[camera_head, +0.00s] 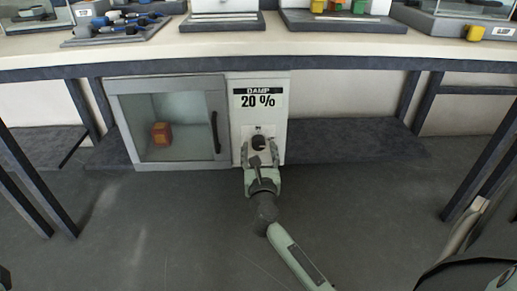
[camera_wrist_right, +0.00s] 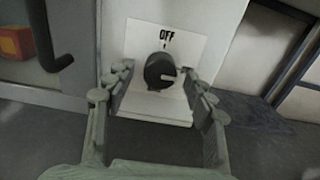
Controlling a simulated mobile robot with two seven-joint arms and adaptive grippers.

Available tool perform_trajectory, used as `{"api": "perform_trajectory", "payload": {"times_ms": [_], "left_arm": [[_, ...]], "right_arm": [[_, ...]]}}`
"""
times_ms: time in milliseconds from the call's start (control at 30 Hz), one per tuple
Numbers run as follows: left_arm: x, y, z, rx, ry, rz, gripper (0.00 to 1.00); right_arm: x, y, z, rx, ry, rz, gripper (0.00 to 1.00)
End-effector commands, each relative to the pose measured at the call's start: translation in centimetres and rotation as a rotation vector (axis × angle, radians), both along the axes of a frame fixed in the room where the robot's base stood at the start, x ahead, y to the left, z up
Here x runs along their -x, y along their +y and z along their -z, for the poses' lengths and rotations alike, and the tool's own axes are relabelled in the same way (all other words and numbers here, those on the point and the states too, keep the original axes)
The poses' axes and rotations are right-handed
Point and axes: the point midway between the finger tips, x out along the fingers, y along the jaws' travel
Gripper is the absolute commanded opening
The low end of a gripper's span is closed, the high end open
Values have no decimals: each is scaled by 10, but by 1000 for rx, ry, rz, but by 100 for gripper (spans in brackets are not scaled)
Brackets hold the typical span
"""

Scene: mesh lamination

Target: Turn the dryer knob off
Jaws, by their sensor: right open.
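The dryer knob (camera_wrist_right: 159,70) is a dark round knob on a white plate (camera_wrist_right: 140,38) marked "OFF" above it. A light mark on the knob points right, away from the "OFF" label. My right gripper (camera_wrist_right: 158,76) is open, with one finger on each side of the knob; contact cannot be told. In the head view the right gripper (camera_head: 259,145) is at the knob (camera_head: 258,142), on the white panel of the dryer (camera_head: 277,122). The panel reads "DAMP 20 %". My left gripper is not in view.
The dryer's glass-doored cabinet (camera_head: 112,115) holds an orange-red block (camera_head: 162,133) and has a dark handle (camera_head: 215,132). The workbench (camera_head: 330,45) stands above, with trays and tools on it. Dark table legs (camera_head: 488,160) stand at the sides. The floor in front is mostly clear.

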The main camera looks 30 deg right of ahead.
Motion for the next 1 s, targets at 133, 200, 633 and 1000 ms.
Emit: {"api": "perform_trajectory", "payload": {"times_ms": [133,200,633,1000], "left_arm": [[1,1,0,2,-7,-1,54],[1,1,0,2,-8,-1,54],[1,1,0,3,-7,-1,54],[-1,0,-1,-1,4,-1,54]], "right_arm": [[-8,-5,0,2,0,0,54],[-8,-6,0,3,1,0,54],[-8,-5,0,3,2,-1,23],[-8,-5,-1,15,9,0,4]]}}
